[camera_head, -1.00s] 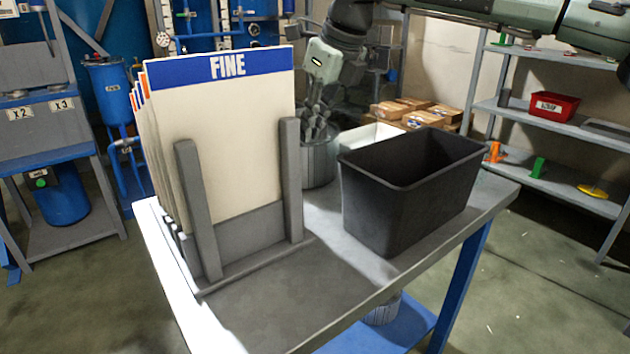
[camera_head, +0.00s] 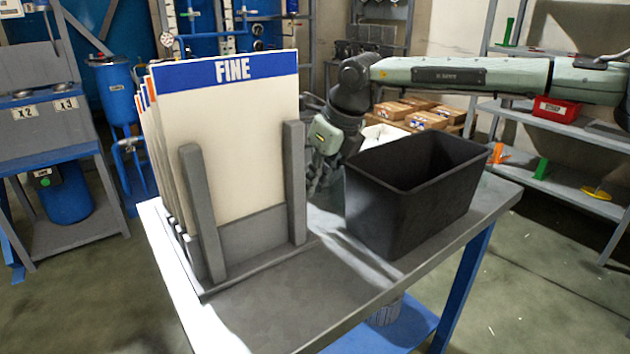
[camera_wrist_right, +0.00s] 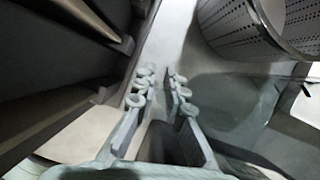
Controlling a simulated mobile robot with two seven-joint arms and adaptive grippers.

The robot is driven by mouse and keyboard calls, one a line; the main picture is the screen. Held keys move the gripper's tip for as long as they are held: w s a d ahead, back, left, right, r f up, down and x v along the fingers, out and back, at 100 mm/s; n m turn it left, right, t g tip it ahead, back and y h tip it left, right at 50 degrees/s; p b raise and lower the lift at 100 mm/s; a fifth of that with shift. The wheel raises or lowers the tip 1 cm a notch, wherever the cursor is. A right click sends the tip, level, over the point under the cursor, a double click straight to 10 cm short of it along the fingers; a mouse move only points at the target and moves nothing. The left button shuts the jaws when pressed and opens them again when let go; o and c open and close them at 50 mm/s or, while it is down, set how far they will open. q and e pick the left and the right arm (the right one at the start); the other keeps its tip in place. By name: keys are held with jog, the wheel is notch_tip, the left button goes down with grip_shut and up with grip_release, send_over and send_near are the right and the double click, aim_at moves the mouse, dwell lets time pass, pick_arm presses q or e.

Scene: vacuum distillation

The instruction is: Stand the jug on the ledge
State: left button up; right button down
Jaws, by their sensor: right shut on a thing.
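My right gripper (camera_head: 318,180) is low over the table, between the panel rack and the black bin, and partly hidden behind the rack. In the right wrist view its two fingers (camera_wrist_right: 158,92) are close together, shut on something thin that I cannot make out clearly. A pale grey-green, see-through-looking shape (camera_wrist_right: 235,108) beside the fingers may be the jug; its outline is unclear. I cannot make out the jug in the head view. Which surface is the ledge is not clear. My left gripper is not in view.
The rack of panels marked FINE (camera_head: 225,150) and the black bin (camera_head: 400,215) stand on the grey table (camera_head: 290,305). A perforated metal cylinder (camera_wrist_right: 260,25) is near the gripper. Brown boxes (camera_head: 425,118) and shelves (camera_head: 565,180) are behind. The table's front is clear.

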jog(key=shift+f, duration=0.1)
jog(key=c, duration=1.6)
grip_release()
